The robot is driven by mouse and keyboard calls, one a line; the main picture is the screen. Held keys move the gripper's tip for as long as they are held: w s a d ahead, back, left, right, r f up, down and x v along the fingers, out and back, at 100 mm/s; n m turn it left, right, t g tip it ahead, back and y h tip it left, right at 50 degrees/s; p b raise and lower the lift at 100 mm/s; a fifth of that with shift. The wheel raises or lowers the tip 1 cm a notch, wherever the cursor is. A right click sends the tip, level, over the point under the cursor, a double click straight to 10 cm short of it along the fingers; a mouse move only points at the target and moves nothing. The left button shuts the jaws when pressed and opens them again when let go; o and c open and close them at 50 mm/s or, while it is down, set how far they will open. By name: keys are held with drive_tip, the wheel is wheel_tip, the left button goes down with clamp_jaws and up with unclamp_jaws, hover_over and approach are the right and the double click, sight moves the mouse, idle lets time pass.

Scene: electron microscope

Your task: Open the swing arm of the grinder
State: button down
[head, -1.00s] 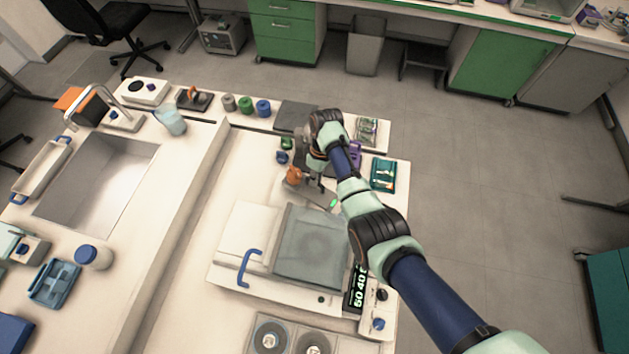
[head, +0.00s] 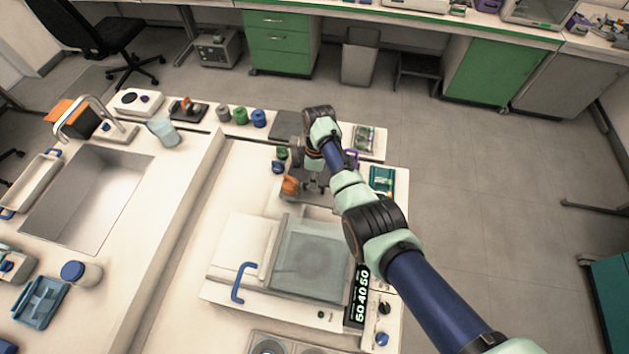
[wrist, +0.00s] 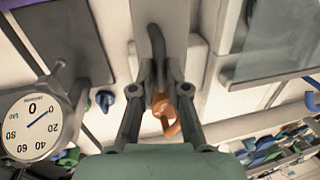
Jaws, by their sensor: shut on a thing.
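The grinder stands in the head view beyond the white machine, partly hidden by my arm. Its orange knob (head: 290,186) shows left of my gripper (head: 318,178), and an orange part (wrist: 165,112) shows between the fingers in the wrist view. There my gripper (wrist: 160,72) has its two fingers on either side of a dark curved handle (wrist: 157,45), which seems to belong to the swing arm (wrist: 172,18), a pale grey bar. The fingers are shut on it. The exact contact is hard to see.
A round dial gauge (wrist: 32,125) is close at the left in the wrist view. The white machine with a translucent lid (head: 312,258) and blue handle (head: 240,283) stands nearer. Several small jars (head: 240,116) and a teal tray (head: 382,180) lie around the grinder.

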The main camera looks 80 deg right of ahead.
idle(0.4)
drive_tip(key=c, duration=1.2)
unclamp_jaws()
drive_tip(key=r, duration=0.2)
drive_tip(key=d+r, duration=0.1)
drive_tip(key=r, duration=0.4)
drive_tip(key=shift+d+r, duration=0.25)
